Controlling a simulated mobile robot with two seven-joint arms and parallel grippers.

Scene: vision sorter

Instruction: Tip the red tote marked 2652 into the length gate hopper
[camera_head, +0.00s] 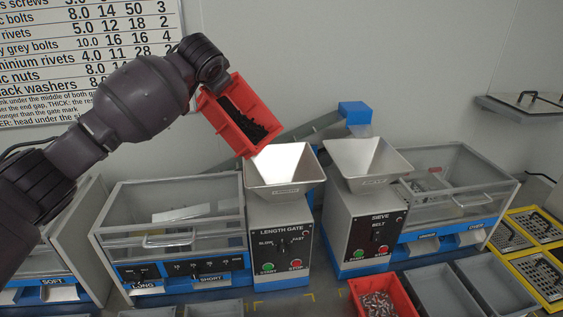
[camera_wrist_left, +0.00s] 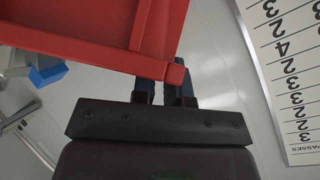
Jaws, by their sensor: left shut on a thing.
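A red tote (camera_head: 222,112) hangs tilted above and slightly left of the length gate hopper (camera_head: 284,169), with dark small parts (camera_head: 245,122) inside. Its low corner is close to the hopper's back rim; I cannot tell whether they touch. No number on the tote is readable. My left gripper (camera_head: 217,84) is shut on the tote's upper edge. The left wrist view shows the fingers (camera_wrist_left: 165,88) at the red rim (camera_wrist_left: 172,72). The hopper's visible inside looks empty. The length gate machine (camera_head: 282,245) has green and red buttons. My right gripper is in neither view.
The sieve (camera_head: 375,230) with its own hopper (camera_head: 366,162) stands just right. Clear-lidded boxes (camera_head: 170,225) flank the machines. Another red tote (camera_head: 359,285) of small parts and grey trays (camera_head: 440,290) are in front. A printed chart (camera_head: 90,50) hangs on the wall.

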